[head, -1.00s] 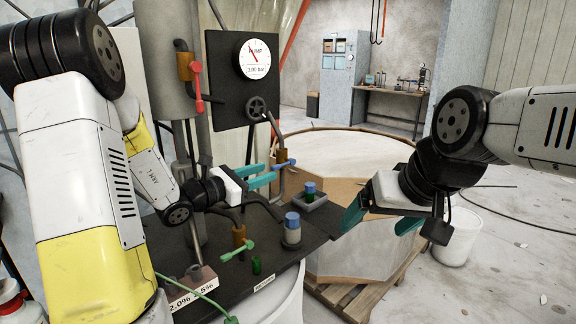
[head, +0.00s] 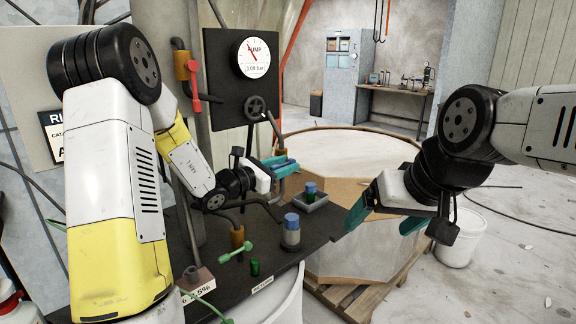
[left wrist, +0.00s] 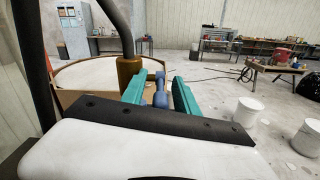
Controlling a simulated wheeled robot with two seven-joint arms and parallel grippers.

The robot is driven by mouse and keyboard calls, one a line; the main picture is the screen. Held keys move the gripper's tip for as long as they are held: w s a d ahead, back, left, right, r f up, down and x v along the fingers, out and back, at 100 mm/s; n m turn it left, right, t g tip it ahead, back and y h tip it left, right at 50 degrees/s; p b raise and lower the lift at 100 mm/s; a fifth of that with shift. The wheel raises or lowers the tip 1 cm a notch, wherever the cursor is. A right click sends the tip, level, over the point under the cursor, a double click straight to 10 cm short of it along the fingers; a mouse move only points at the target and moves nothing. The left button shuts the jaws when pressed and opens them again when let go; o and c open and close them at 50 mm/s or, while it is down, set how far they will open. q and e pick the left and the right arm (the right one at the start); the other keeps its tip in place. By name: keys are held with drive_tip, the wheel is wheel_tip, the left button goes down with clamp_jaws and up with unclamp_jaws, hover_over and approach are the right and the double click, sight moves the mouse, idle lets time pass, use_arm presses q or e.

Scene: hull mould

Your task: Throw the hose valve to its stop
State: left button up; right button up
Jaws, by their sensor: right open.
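A blue valve handle (left wrist: 159,90) stands between the teal fingers of my left gripper (left wrist: 158,88) in the left wrist view. The brass valve body (left wrist: 130,70) and its grey pipe are just beyond the fingers. In the head view my left gripper (head: 281,166) is at this valve, right of the gauge panel's pipe, and hides most of the handle. Its fingers are apart, one on each side of the handle, with a gap showing; contact cannot be told. My right gripper (head: 384,217) is open and empty in front of the mould. No label shows which valve is the hose valve.
A red-handled valve (head: 194,85) is at the upper left and a green-handled valve (head: 236,252) at the lower left. The large mould (head: 350,155) lies beyond.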

use_arm(q)
drive_tip(key=shift+w+d, duration=0.1)
clamp_jaws()
idle(1.4)
